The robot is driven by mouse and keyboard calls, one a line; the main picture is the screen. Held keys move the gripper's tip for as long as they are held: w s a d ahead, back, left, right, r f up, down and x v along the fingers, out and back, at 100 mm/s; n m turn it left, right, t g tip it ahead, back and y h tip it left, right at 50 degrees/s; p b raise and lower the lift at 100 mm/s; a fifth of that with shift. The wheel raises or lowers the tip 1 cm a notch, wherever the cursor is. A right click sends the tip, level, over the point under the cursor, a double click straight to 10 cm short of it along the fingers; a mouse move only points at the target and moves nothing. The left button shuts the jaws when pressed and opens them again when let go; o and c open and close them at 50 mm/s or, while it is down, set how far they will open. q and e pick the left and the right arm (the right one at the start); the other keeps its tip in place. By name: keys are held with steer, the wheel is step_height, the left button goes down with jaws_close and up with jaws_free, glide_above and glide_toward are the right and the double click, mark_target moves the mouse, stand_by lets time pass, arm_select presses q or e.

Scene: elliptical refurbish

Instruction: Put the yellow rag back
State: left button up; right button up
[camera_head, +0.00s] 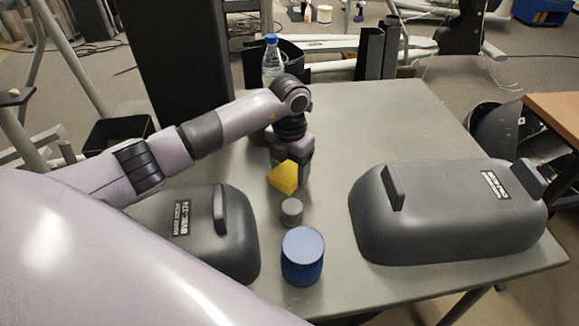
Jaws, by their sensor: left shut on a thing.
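The yellow rag (283,177) is a small folded-looking yellow piece near the middle of the grey table. My left gripper (304,172), at the end of the arm coming in from the left, points down and is shut on the rag. The gripper hides part of the rag's far side. I cannot tell whether the rag touches the table. My right gripper is not in view.
On the table (350,115) stand a small grey cylinder (291,211), a blue jar (302,257), a dark cover on the left (232,235), a larger one on the right (450,212) and a water bottle (272,62). The back right is clear.

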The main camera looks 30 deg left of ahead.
mark_target(290, 171)
arm_select(q)
steer(key=shift+f, duration=0.15)
steer(key=o, duration=0.9)
steer(key=shift+o, duration=0.2)
step_height(290, 171, up, 12)
steer(key=shift+r, duration=0.2)
